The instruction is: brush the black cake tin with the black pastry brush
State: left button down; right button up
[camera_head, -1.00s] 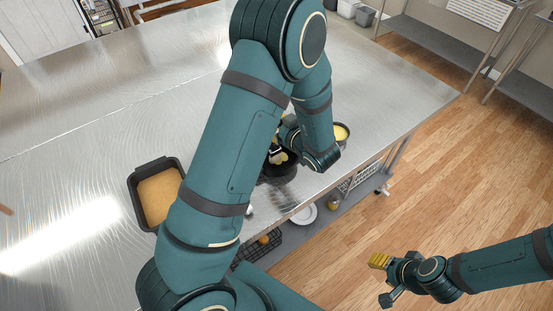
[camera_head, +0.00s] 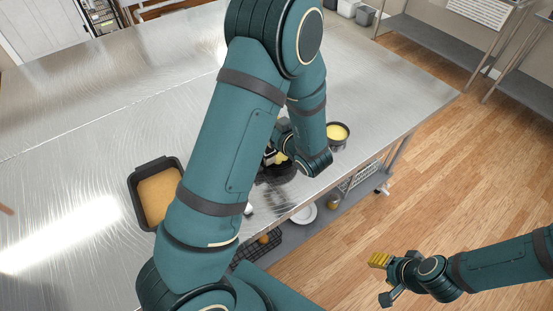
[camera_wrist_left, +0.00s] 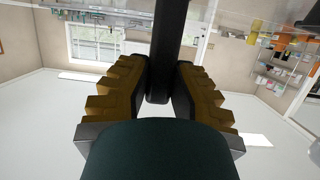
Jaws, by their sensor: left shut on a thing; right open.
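My left gripper (camera_wrist_left: 164,95) is shut on the dark handle of the black pastry brush (camera_wrist_left: 170,35), which stands out straight beyond the fingers in the left wrist view. In the head view this gripper is largely hidden by my left arm, low over a dark round tin (camera_head: 278,174) near the table's front edge. That dark tin looks like the black cake tin, and only part of it shows. Whether the bristles touch it cannot be seen. My right gripper (camera_head: 383,280) is open and empty, over the floor at the lower right, away from the table.
A black rectangular tin with yellowish filling (camera_head: 136,190) stands on the metal table (camera_head: 100,130) at the left. A small round dark tin with yellow filling (camera_head: 338,133) stands right of my left wrist. A white plate (camera_head: 302,214) lies on the lower shelf.

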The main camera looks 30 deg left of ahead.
pick_arm(q)
jog(key=shift+w+d+p, duration=0.1)
jog(key=shift+w+d, duration=0.2)
jog(key=shift+w, duration=0.35)
jog(key=shift+w+d+p, duration=0.1)
jog(key=shift+w+d, duration=0.2)
jog(key=shift+w, duration=0.4)
jog(key=shift+w+d+p, duration=0.1)
jog(key=shift+w+d, duration=0.2)
jog(key=shift+w, duration=0.45)
jog(key=shift+w+d, duration=0.2)
jog(key=shift+w, duration=0.1)
jog(key=shift+s+a, duration=0.3)
jog(key=shift+s, duration=0.4)
jog(key=shift+s+a, duration=0.35)
jog(key=shift+s, duration=0.3)
jog(key=shift+s+a, duration=0.3)
jog(key=shift+s, duration=0.4)
